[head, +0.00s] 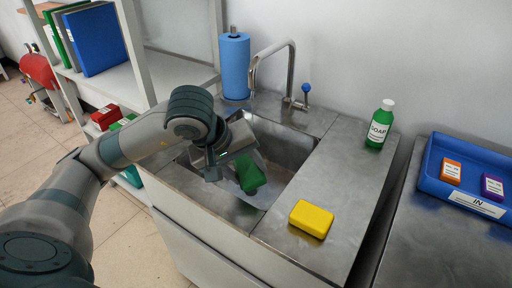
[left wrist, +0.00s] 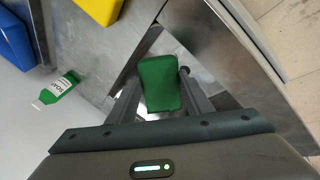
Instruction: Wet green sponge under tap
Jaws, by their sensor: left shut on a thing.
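The green sponge (head: 250,174) is in my left gripper (head: 238,172), held over the sink basin (head: 290,145). In the left wrist view the sponge (left wrist: 159,83) sits between the two fingers of the left gripper (left wrist: 160,88). The curved metal tap (head: 275,66) stands at the back of the sink, with a blue-tipped lever (head: 306,89) at its right. The sponge is in front of the spout, apart from it. I see no water running. My right gripper is in neither view.
A yellow sponge (head: 311,219) lies on the counter's front right. A green soap bottle (head: 380,125) stands further back. A blue tray (head: 433,165) is at the far right. A blue paper roll (head: 235,66) stands behind the sink, left of the tap.

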